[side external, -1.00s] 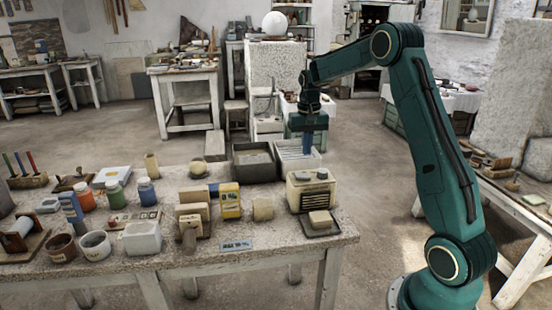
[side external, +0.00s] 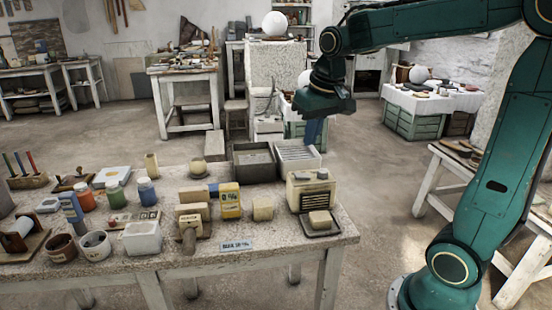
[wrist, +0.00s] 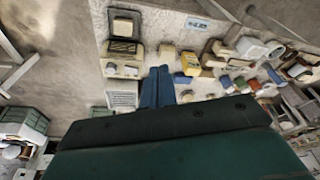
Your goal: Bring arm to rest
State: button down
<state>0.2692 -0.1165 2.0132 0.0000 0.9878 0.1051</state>
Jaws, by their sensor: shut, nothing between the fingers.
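My gripper (side external: 313,138) hangs in the air at the back right corner of the near worktable (side external: 290,240), with its blue fingers pointing down. In the side view the fingers overlap the white ribbed tray, and I cannot tell the exact gap. In the wrist view the two blue fingers (wrist: 158,72) lie side by side, closed, with nothing between them.
The worktable holds a cream box (side external: 311,190), a yellow carton (side external: 230,200), a grey bin (side external: 254,163), the white tray (side external: 297,155), a white tub (side external: 142,238) and several bottles. White plaster spheres (side external: 275,23) stand farther back. Open floor (side external: 375,165) lies right of the table.

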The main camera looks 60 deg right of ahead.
jog(key=s+a+f+n+t, duration=0.1)
jog(key=s+a+n, duration=0.1)
jog(key=s+a, duration=0.2)
jog(key=s+a+n+t, duration=0.1)
jog(key=s+a, duration=0.4)
jog(key=s, duration=0.6)
jog(key=shift+s+f+n+t+y, duration=0.15)
jog(key=shift+f+n+t+y, duration=0.25)
jog(key=shift+n, duration=0.2)
